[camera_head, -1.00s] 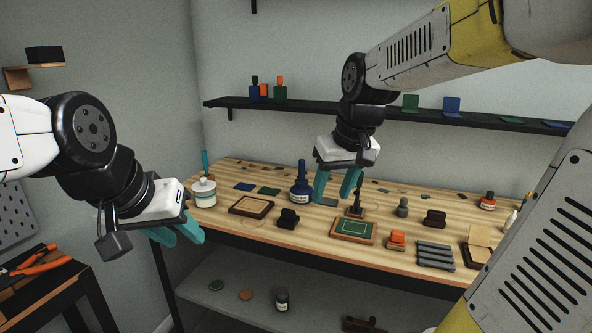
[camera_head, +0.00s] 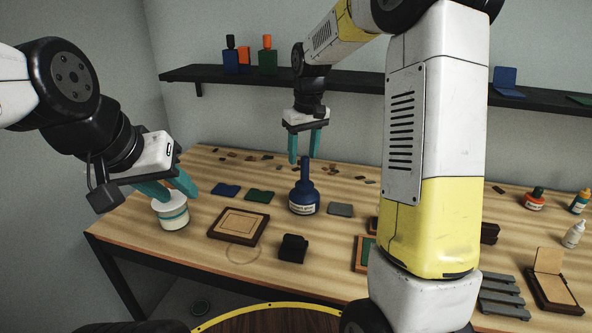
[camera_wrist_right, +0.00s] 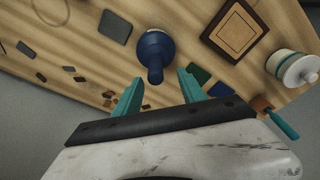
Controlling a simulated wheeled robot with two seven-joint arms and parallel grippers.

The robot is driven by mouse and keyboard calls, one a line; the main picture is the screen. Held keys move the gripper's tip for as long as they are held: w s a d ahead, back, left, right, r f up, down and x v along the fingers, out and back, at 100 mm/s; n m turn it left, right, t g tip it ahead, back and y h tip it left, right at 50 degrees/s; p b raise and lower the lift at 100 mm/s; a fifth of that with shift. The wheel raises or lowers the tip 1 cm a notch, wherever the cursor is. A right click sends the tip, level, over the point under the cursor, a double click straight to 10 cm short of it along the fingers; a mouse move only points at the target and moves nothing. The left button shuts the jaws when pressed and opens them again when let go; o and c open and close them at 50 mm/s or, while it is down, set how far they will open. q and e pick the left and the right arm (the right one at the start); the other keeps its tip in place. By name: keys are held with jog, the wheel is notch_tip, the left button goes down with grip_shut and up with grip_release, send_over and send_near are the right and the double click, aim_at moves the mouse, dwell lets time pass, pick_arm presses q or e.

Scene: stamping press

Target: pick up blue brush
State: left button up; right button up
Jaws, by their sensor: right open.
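A dark blue labelled bottle (camera_head: 304,196) with an upright blue stem stands mid-table; it also shows from above in the right wrist view (camera_wrist_right: 155,50). My right gripper (camera_head: 304,152) is open and empty, pointing down at the stem's top. In the right wrist view the stem lies near the gap between its fingertips (camera_wrist_right: 158,88); contact is not visible. I cannot tell which is the blue brush.
A wooden framed tray (camera_head: 238,226), a dark block (camera_head: 293,248) and flat blue and green pieces lie near the bottle. My right arm hides the table's right middle. A wall shelf (camera_head: 215,74) with bottles runs behind. Small scraps lie at the back.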

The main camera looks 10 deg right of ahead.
aim_at(304, 172)
jog(key=f, duration=0.6)
jog(key=shift+w+d+f, duration=0.25)
jog(key=shift+f, duration=0.1)
grip_shut()
